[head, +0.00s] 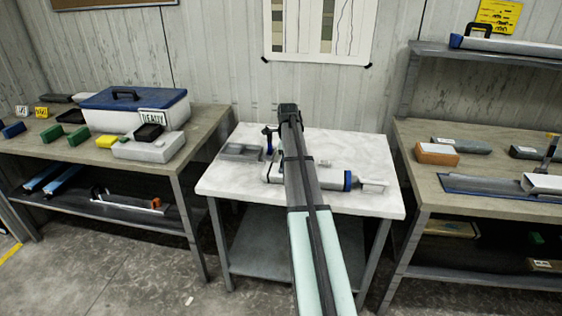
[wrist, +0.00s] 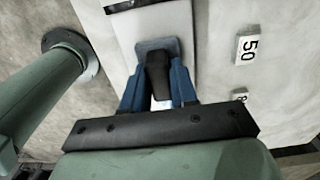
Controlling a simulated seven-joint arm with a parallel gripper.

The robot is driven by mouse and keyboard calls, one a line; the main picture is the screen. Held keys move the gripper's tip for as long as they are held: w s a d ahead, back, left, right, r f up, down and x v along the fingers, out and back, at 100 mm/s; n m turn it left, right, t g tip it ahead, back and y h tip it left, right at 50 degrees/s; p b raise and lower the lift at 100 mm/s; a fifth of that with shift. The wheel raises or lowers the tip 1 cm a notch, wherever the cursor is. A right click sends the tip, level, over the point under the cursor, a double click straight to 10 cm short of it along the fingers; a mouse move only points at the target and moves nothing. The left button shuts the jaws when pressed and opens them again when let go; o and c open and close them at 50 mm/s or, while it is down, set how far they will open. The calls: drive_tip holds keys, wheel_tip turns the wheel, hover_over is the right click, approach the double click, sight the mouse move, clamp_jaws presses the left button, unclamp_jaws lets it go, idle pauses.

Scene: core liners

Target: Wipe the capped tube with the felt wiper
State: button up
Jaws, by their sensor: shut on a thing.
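In the wrist view my gripper (wrist: 158,82) has its blue fingers closed on the dark handle of the felt wiper (wrist: 157,47). Its grey pad lies over a pale, smooth strip that looks like the capped tube (wrist: 183,22); I cannot tell whether pad and tube touch. The gripper and wiper cannot be made out there.
A grey tray (head: 240,152) sits at the table's left, beside a small dark blue upright item (head: 268,138). A white tag marked 50 (wrist: 247,49) lies right of the wiper. Side benches hold a blue-lidded box (head: 135,108) and an orange-ended block (head: 437,154). The table's front is clear.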

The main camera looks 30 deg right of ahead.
drive_tip(key=shift+s+d, duration=3.55)
drive_tip(key=shift+w+a, duration=5)
drive_tip(key=shift+w, duration=0.1)
drive_tip(key=shift+s+d, duration=5)
drive_tip(key=shift+s, duration=0.1)
wheel_tip(320, 180, up, 8)
